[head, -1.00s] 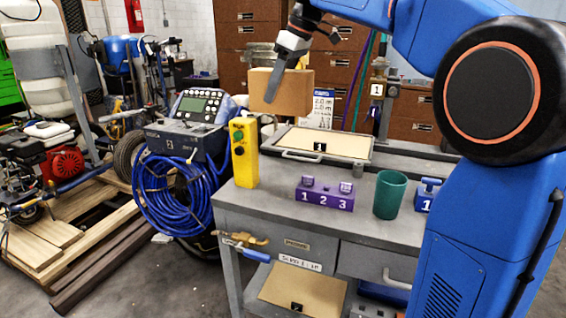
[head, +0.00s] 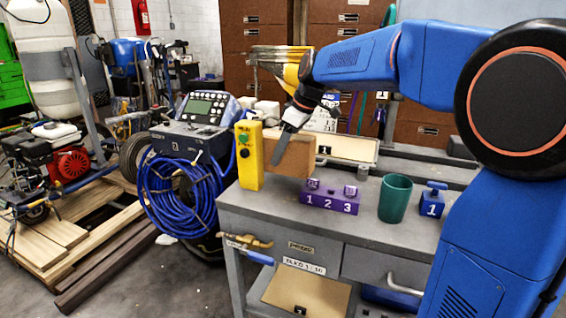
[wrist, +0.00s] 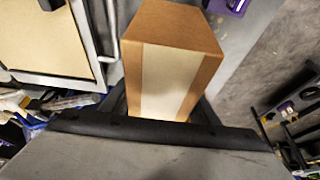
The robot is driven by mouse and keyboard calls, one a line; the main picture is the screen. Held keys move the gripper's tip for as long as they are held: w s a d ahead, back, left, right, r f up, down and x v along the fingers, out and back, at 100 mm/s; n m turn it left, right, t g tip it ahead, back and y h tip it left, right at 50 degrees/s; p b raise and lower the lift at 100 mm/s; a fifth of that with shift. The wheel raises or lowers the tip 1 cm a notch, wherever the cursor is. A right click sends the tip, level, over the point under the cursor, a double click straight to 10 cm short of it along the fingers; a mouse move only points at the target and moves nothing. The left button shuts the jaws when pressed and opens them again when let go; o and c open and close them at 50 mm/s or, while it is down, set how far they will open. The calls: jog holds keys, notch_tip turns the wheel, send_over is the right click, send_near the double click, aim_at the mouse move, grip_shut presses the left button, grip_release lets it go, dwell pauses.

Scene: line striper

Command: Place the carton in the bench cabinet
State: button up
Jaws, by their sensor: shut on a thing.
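The carton (head: 294,158) is a brown box; the wrist view shows a pale strip down its side (wrist: 168,75). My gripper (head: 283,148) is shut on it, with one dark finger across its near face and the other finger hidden. The carton is over the back left part of the grey bench (head: 262,206), just right of the yellow button box. I cannot tell whether it touches the top. The bench has a drawer front and a lower space with a tan panel (head: 308,291) marked 2. A framed tan panel (head: 352,147) lies on top, partly hidden by the carton.
The yellow button box (head: 249,158) stands close left of the carton. A purple block (head: 331,199) marked 1 2 3, a green cup (head: 395,197) and a blue block (head: 431,202) stand along the front. Blue hose coils (head: 180,195) hang left of the bench.

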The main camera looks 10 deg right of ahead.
aim_at(283, 161)
jog(key=shift+f, duration=1.8)
jog(key=shift+f, duration=0.1)
jog(key=o, duration=1.3)
jog(key=shift+o, duration=0.2)
